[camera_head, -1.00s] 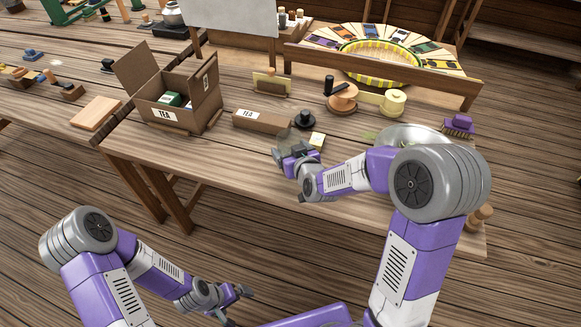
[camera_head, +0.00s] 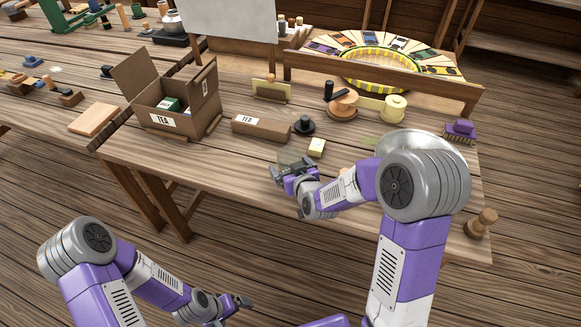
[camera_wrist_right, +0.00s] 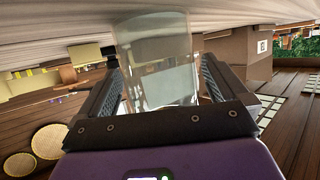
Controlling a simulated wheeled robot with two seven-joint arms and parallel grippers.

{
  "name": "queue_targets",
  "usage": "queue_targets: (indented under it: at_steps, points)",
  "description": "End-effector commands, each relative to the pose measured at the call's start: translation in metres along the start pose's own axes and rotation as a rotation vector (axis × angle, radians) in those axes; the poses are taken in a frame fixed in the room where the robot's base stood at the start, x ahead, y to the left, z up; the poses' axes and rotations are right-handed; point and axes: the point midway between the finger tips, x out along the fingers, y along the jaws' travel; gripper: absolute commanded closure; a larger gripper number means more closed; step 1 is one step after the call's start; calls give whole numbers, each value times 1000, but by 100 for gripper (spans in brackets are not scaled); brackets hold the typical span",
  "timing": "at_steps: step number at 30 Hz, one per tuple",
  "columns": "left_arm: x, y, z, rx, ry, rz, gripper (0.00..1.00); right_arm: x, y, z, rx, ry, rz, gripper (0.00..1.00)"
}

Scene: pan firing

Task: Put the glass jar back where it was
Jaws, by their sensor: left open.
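The clear glass jar (camera_wrist_right: 155,60) stands between the two fingers of my right gripper (camera_wrist_right: 155,85) in the right wrist view. In the head view the jar (camera_head: 291,158) is a faint see-through shape at the tips of my right gripper (camera_head: 292,172), which is shut on it near the table's front edge. The jar's lower part is hidden, and I cannot tell whether it touches the table. My left gripper (camera_head: 238,304) is open and empty, low in front of the table.
An open tea carton (camera_head: 175,122) stands left. A metal bowl (camera_head: 378,145) is partly behind my right arm. The table front-left of the jar is clear.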

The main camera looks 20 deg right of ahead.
Motion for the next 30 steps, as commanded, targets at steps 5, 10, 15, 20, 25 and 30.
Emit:
queue_targets:
  at_steps: [5,10,15,20,25,30]
  points:
    - [0,0,0,0,0,0,0,0,0,0,0,0,0,0]
    - [-6,2,0,0,0,0,0,-8,0,-5,0,0,0,0]
    - [-12,4,0,0,0,0,0,-42,0,-5,1,0,0,0]
    - [-3,1,0,1,1,0,0,-68,0,-3,0,7,3,0]
    - [16,-6,-1,0,0,0,0,-83,1,-1,0,6,3,0]
    - [34,-13,-2,0,0,0,0,-97,2,-1,-1,6,10,0]
